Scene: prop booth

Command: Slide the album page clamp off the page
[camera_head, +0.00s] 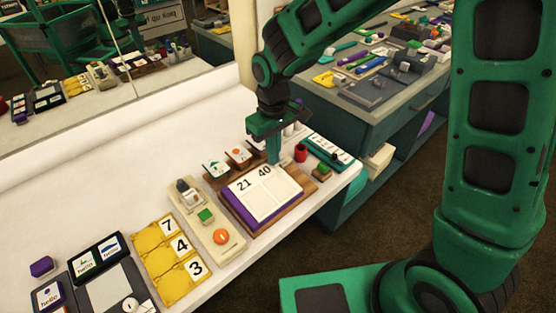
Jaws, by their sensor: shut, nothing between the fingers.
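The open album (262,198) shows white pages marked 21 and 40 over a purple cover. It lies on a brown wooden board (289,205) on the white counter. My gripper (273,161) points down at the far edge of the album, near the 40. Its teal fingers are shut and look empty. I cannot tell from this view whether the fingertips touch the page or the board. I cannot make out the page clamp for certain; it may be hidden behind the fingers or too small to tell.
Small wooden stands with cards (238,154) stand behind the album. A red cup (301,153) and a small green-topped block (321,172) are close on the right. A beige panel (207,220) with a green block and orange disc lies to the left, then yellow number tiles (157,262).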

